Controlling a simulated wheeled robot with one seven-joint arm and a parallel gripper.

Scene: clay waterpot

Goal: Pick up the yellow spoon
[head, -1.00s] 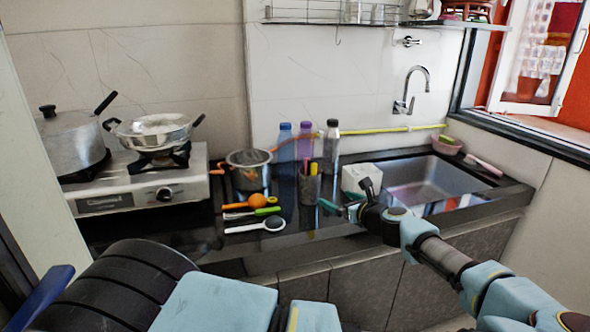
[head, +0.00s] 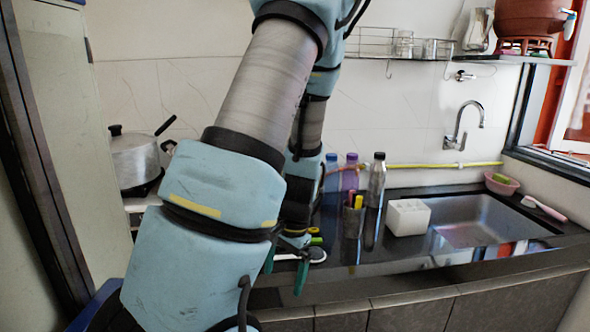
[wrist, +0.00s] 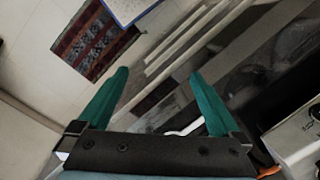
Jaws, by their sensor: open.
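My gripper (head: 284,278) hangs in front of the counter's front edge with its teal fingers pointing down. In the wrist view my gripper (wrist: 158,73) is open, with nothing between the fingertips. A small yellow end (head: 312,230) shows just right of my arm on the counter, beyond the gripper; it may be part of the yellow spoon, whose remainder my arm hides. A green utensil (head: 316,240) and a white round-ended spoon (head: 316,255) lie closer to the counter's edge, also partly hidden. No yellow spoon can be made out in the wrist view.
The sink (head: 490,220) is farther right. A pot (head: 135,160) stands at the left. The air before the cabinets is free.

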